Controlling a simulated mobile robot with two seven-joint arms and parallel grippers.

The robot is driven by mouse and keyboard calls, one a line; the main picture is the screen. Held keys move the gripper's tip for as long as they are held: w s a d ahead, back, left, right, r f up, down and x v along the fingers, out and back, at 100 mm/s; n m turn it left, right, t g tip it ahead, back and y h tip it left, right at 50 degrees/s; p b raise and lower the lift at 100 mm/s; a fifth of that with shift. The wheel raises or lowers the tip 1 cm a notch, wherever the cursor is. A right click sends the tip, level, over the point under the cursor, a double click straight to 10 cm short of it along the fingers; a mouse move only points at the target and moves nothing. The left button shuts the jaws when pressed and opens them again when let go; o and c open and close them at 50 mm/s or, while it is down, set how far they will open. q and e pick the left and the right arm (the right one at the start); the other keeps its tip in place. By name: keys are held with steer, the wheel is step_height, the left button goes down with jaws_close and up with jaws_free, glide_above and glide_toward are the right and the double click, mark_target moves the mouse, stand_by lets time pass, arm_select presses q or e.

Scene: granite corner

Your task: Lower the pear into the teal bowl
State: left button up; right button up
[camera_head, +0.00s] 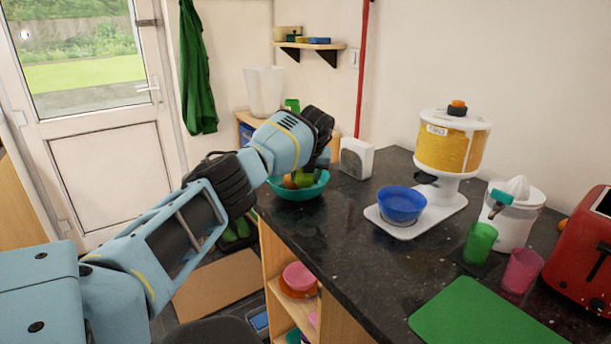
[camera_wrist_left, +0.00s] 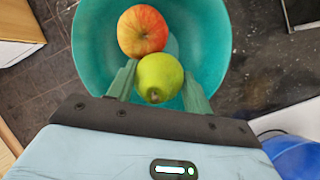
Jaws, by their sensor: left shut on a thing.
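The teal bowl (camera_head: 312,189) stands at the far left end of the dark counter. It also fills the upper middle of the left wrist view (camera_wrist_left: 215,35). A red and yellow apple (camera_wrist_left: 142,31) lies in it. My left gripper (camera_wrist_left: 158,85) is shut on the green pear (camera_wrist_left: 160,78), with one finger at each side of it. The pear is over the bowl, beside the apple; I cannot tell whether it touches the bowl's bottom. In the head view my left wrist hides the gripper's fingers in part. My right gripper is not in view.
A blue bowl (camera_head: 402,204) sits on the white base of a dispenser (camera_head: 453,142) to the right. A small white box (camera_head: 356,158) stands behind the teal bowl. A juicer, green cup (camera_head: 479,243), pink cup (camera_head: 522,270) and red toaster (camera_head: 583,245) stand farther right.

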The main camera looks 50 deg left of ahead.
arm_select(q)
steer(key=o, duration=1.1)
steer(key=p+v, duration=0.1)
steer(key=v, duration=0.7)
steer(key=shift+s+a+f, duration=0.1)
steer(key=shift+f, duration=0.05)
